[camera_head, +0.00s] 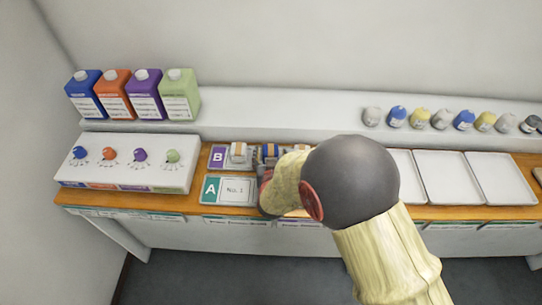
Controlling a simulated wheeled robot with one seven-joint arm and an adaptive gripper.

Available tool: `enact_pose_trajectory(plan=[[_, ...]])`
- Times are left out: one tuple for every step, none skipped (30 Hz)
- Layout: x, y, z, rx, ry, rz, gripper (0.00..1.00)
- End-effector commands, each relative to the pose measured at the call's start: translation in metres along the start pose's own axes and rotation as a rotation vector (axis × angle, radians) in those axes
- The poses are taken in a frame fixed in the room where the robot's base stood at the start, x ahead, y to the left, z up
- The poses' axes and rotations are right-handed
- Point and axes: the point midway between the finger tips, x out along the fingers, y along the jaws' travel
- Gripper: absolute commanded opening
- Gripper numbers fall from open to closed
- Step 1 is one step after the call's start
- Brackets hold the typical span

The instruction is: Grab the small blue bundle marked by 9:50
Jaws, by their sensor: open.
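Two small blue bundles stand on the raised back shelf at the right, one nearer the middle (397,117) and one further right (464,121). Their tags are too small to read, so I cannot tell which is marked 9:50. A small blue item with an orange band (270,151) sits in the B row on the counter, just beyond my gripper. My gripper (267,182) is over the counter beside the A and B signs, largely hidden by my own arm. It is open; I see nothing held in it.
Grey and yellow bundles share the shelf (300,115). White trays (449,177) lie on the right of the counter. Several coloured jugs (146,95) and a white box with coloured knobs (125,163) stand left. A banded white item (238,155) is by the B sign.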

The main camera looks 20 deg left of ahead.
Motion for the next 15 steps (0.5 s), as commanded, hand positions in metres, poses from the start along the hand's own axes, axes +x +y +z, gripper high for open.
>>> enact_pose_trajectory(plan=[[0.0030, 0.0000, 0.0002, 0.000, 0.000, 0.000, 0.64], [0.0038, -0.0001, 0.0000, 0.000, 0.000, 0.000, 0.64], [0.0042, -0.0002, -0.0003, 0.000, 0.000, 0.000, 0.64], [0.0042, -0.0002, -0.0004, 0.000, 0.000, 0.000, 0.64], [0.0041, -0.0003, -0.0005, 0.000, 0.000, -0.001, 0.64], [0.0039, -0.0003, -0.0007, 0.000, 0.000, -0.001, 0.64], [0.0039, -0.0003, -0.0007, 0.000, 0.000, -0.001, 0.64], [0.0038, -0.0003, -0.0007, 0.000, 0.000, -0.001, 0.64], [0.0038, -0.0002, -0.0007, 0.000, 0.000, -0.001, 0.63], [0.0037, -0.0002, -0.0006, 0.000, 0.000, -0.001, 0.62], [0.0037, -0.0003, -0.0006, 0.000, 0.000, -0.001, 0.60], [0.0037, -0.0002, -0.0006, 0.000, 0.000, -0.001, 0.58], [0.0037, -0.0002, -0.0005, 0.000, 0.000, -0.001, 0.56], [0.0037, -0.0002, -0.0005, 0.000, 0.000, -0.001, 0.54], [0.0036, -0.0002, -0.0005, 0.000, 0.000, -0.001, 0.52]])
